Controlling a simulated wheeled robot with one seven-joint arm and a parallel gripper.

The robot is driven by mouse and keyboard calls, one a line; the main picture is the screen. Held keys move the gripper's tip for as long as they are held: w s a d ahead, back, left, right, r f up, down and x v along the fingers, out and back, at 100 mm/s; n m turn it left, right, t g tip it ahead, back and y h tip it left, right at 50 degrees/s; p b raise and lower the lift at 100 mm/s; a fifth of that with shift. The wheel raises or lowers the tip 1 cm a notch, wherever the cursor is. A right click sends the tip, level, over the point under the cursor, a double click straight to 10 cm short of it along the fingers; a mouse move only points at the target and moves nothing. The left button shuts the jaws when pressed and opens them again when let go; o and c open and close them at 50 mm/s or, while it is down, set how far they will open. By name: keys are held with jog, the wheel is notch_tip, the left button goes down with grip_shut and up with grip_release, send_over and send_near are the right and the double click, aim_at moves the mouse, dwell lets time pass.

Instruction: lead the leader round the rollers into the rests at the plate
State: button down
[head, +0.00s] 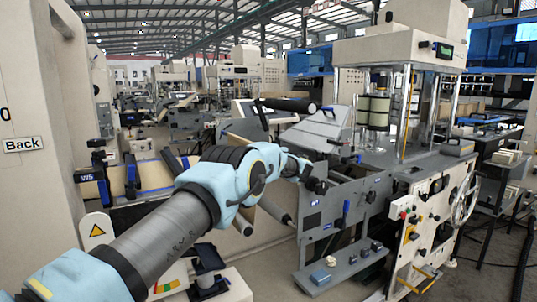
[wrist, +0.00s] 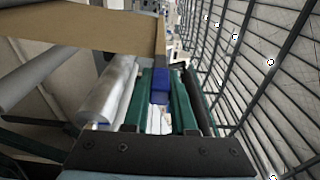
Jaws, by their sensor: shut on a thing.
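My gripper (wrist: 165,102) shows in the wrist view as two green fingers reaching away from a dark crossbar. It is shut on a blue block (wrist: 160,84), which I take to be the leader's grip. A tan kraft web (wrist: 85,36) spans the upper left of that view; its join to the block is unclear. A shiny roller (wrist: 110,88) lies just left of the fingers. In the head view my gripper (head: 318,186) is small and dark at the machine's near side. A black roller (head: 286,104) and a grey roller (head: 276,211) show nearby. The rests cannot be made out.
A sloped grey plate (head: 316,132) sits on the machine right of the black roller. The press with its posts and handwheel (head: 465,203) stands at right. A low grey shelf (head: 345,268) juts out below. A beige column (head: 50,110) blocks the left.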

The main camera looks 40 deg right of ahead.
jog(key=shift+r, duration=0.45)
jog(key=r+p, duration=0.3)
jog(key=shift+d+r+p, duration=0.15)
jog(key=shift+d+p, duration=0.15)
jog(key=shift+d, duration=0.05)
jog(key=shift+s+d+r+p, duration=0.1)
jog(key=shift+d+r+p, duration=0.1)
jog(key=shift+r, duration=0.25)
jog(key=shift+d+r+p, duration=0.1)
jog(key=shift+r+p, duration=0.05)
jog(key=shift+r, duration=0.25)
